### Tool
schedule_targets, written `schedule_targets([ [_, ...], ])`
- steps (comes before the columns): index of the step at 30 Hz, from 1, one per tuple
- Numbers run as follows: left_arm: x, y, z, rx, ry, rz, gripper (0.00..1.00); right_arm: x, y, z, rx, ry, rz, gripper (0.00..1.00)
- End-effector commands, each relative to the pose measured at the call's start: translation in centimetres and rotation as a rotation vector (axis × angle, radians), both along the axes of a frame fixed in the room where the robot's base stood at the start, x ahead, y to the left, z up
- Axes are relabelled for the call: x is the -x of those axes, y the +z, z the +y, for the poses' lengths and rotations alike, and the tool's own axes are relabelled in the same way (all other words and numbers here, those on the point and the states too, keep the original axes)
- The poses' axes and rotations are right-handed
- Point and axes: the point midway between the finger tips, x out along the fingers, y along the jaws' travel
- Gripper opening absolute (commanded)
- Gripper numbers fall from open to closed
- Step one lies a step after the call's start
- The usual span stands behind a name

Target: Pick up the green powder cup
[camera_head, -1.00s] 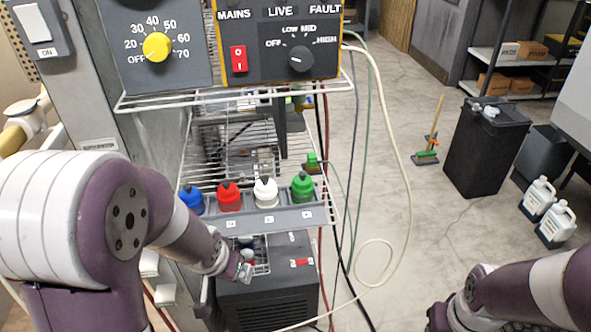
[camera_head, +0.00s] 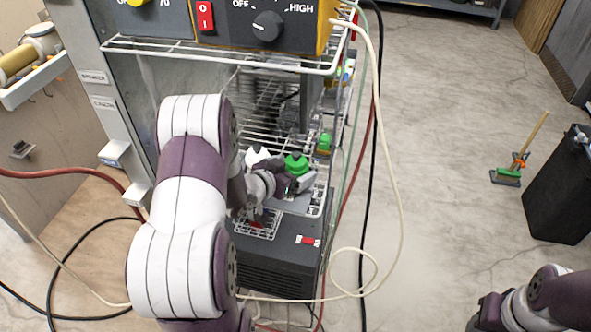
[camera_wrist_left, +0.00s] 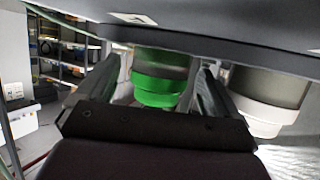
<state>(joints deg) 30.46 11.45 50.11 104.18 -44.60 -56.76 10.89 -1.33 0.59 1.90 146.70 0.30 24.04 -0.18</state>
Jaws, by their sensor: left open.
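The green powder cup (camera_head: 297,163) sits in the grey cup holder (camera_head: 293,205) at its right end, its pointed lid showing in the head view. In the left wrist view the lower part of the green cup (camera_wrist_left: 160,88) hangs below the holder's dark underside. My left gripper (camera_head: 296,184) is at the front of the holder, just below the lid. In the left wrist view its open fingers stand on either side of the cup; contact is not clear.
The white cup (camera_head: 257,156) is close left of the green one; its body (camera_wrist_left: 268,95) is beside a finger in the left wrist view. My left arm hides the other cups. A wire shelf (camera_head: 225,58) is above. A pale hose (camera_head: 392,150) hangs to the right.

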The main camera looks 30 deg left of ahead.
Motion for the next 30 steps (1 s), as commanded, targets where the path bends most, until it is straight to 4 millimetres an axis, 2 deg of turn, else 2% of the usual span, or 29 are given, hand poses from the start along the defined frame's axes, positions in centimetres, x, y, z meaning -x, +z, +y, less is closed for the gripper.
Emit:
schedule_targets([
  [3,-1.3,-0.4,-0.2,0.000,-0.001,-0.002,0.94,0.0,0.1,0.0,0.000,0.000,0.000,0.43],
  [9,-1.5,-0.5,-0.2,-0.001,0.001,-0.003,0.94,0.0,0.1,0.0,0.000,0.000,0.000,0.43],
  [10,-1.5,-0.5,-0.2,-0.001,0.001,-0.003,0.91,0.0,0.1,0.0,0.000,0.000,0.000,0.43],
  [14,-1.5,-0.5,-0.2,-0.001,0.001,-0.002,0.49,0.0,0.1,0.0,0.000,0.000,0.000,0.43],
  [15,-1.5,-0.5,-0.2,-0.001,0.001,-0.002,0.42,0.0,0.1,0.0,0.000,0.000,0.000,0.43],
  [25,-1.5,-0.1,-0.2,-0.002,0.000,-0.003,0.42,0.0,0.1,0.0,0.000,0.000,0.000,0.43],
  [30,-1.5,1.8,-0.2,-0.003,0.001,-0.006,0.42,0.0,0.1,0.0,0.000,0.000,0.000,0.43],
])
